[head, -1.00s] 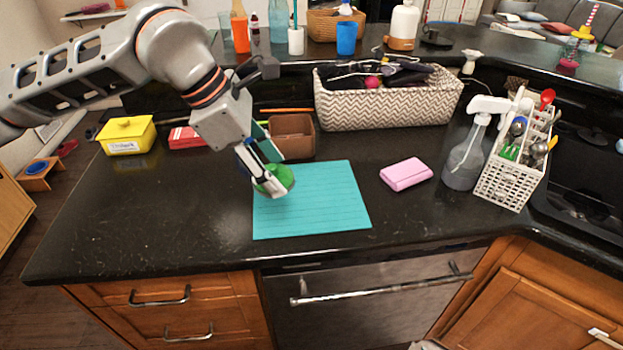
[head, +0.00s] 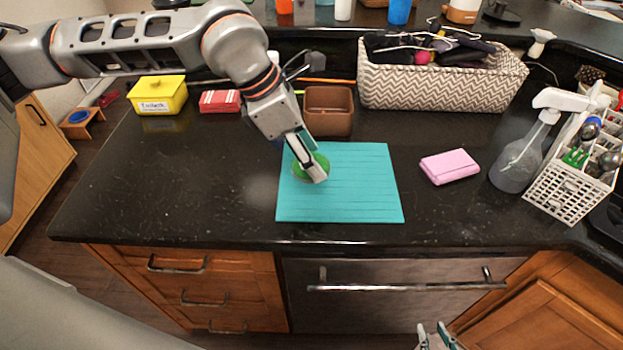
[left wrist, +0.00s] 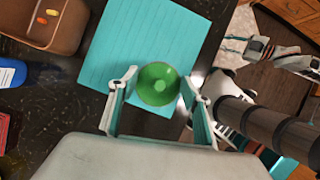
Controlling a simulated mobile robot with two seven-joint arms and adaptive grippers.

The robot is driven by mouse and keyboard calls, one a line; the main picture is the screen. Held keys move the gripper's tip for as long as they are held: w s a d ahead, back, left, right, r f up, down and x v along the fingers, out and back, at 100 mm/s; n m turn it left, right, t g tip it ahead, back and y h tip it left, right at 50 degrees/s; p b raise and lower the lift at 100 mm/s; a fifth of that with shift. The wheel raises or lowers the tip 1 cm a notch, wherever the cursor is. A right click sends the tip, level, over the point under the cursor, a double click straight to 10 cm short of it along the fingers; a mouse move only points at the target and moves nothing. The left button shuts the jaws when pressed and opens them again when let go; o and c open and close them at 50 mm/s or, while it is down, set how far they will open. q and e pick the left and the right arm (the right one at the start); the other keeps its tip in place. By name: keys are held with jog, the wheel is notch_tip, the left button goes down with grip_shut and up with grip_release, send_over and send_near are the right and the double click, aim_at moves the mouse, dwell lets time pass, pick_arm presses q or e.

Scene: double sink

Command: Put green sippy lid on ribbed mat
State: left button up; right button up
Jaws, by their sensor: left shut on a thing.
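The mat lies flat on the black counter and also shows in the left wrist view (left wrist: 135,38). My right gripper (head: 433,335) is empty, fingers apart, low in front of the counter.
A pink sponge-like block (head: 449,166) lies right of the mat. A brown container (head: 329,112), red box (head: 220,101) and yellow tub (head: 158,96) stand behind and left. A patterned basket (head: 440,85), spray bottle (head: 525,150) and white caddy (head: 570,190) stand back and right. The front-left counter is clear.

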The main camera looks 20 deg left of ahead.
aim_at(318, 193)
pick_arm(q)
jog(key=shift+f, duration=3.8)
jog(key=shift+f, duration=0.1)
jog(key=o, duration=0.9)
jog(key=shift+r+p, duration=0.25)
jog(key=shift+p, duration=0.1)
jog(key=b+v, duration=0.1)
jog(key=v, duration=1)
jog(key=shift+a+r, duration=0.2)
jog(key=shift+r, duration=0.15)
